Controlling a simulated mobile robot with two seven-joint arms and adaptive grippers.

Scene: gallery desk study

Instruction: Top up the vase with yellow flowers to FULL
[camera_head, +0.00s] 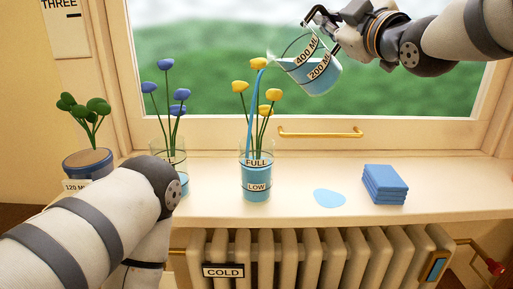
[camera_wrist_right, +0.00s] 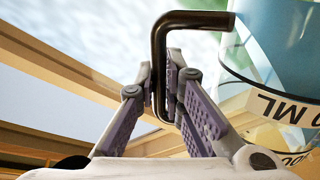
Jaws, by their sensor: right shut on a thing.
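The glass vase with yellow flowers (camera_head: 257,183) stands upright on the sill, marked FULL and LOW. Its blue water reaches about the FULL label; the label partly covers the surface, so I cannot tell the exact level. My right gripper (camera_head: 338,22) is shut on the dark handle of a clear measuring jug (camera_head: 318,76), marked 400 ML and 200 ML. The jug is tilted left above the vase, and a blue stream (camera_head: 250,105) runs from its spout into the vase. The wrist view shows the fingers (camera_wrist_right: 168,88) around the handle (camera_wrist_right: 190,20). My left gripper is out of view.
A blue-flower vase (camera_head: 180,158) stands left, partly behind my left arm. A potted plant (camera_head: 88,162) is farther left. A blue puddle (camera_head: 330,198) and folded blue cloths (camera_head: 385,185) lie right on the sill. A radiator (camera_head: 320,255) is below; a brass handle (camera_head: 320,133) is behind.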

